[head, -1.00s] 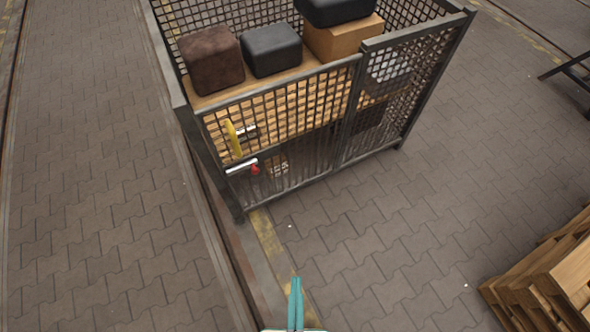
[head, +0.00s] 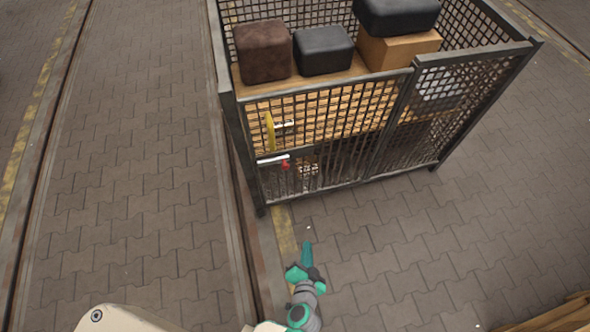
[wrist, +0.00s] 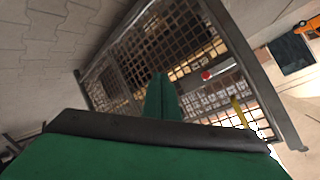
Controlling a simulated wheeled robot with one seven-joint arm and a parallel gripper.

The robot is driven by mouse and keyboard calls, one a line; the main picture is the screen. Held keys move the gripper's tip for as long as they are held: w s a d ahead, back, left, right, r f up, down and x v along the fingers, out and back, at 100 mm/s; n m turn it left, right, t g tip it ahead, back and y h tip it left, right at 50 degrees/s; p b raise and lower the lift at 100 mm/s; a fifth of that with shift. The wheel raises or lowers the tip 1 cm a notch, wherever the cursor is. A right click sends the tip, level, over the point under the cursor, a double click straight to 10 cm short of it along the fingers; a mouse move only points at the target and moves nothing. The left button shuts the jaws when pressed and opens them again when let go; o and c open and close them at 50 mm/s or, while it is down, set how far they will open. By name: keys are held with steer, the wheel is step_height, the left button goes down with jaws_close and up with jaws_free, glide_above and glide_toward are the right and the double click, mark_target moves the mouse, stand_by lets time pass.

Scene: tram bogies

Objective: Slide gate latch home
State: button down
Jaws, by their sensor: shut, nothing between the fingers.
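The mesh cage (head: 330,88) has a gate in its front left part. The gate latch (head: 273,160) is a pale bar with a red knob (head: 285,165) at its right end, low on the gate's left side. A yellow upright handle (head: 270,131) is just above it. In the wrist view the red knob (wrist: 206,75) and the yellow handle (wrist: 240,112) show right of my fingers. My gripper (head: 307,250) is shut and empty, in front of and below the latch, apart from the cage. It also shows in the wrist view (wrist: 161,80), pointing at the mesh.
Inside the cage are a brown block (head: 263,52), black blocks (head: 323,50) and a wooden box (head: 398,50). A rail (head: 238,215) runs along the cage's left side. Wooden pallets (head: 555,318) are at lower right. The paving (head: 420,240) before the cage is clear.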

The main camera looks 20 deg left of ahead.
steer(key=w+a+r+y, duration=0.2)
steer(key=w, duration=0.5)
steer(key=w+a+r+t+y, duration=0.1)
steer(key=w+y, duration=0.2)
steer(key=w, duration=0.4)
steer(key=w+a+r+y, duration=0.2)
steer(key=w, duration=0.6)
steer(key=w+a+f, duration=0.2)
steer(key=w+a, duration=0.3)
steer(key=a, duration=0.4)
steer(key=shift+f, duration=0.4)
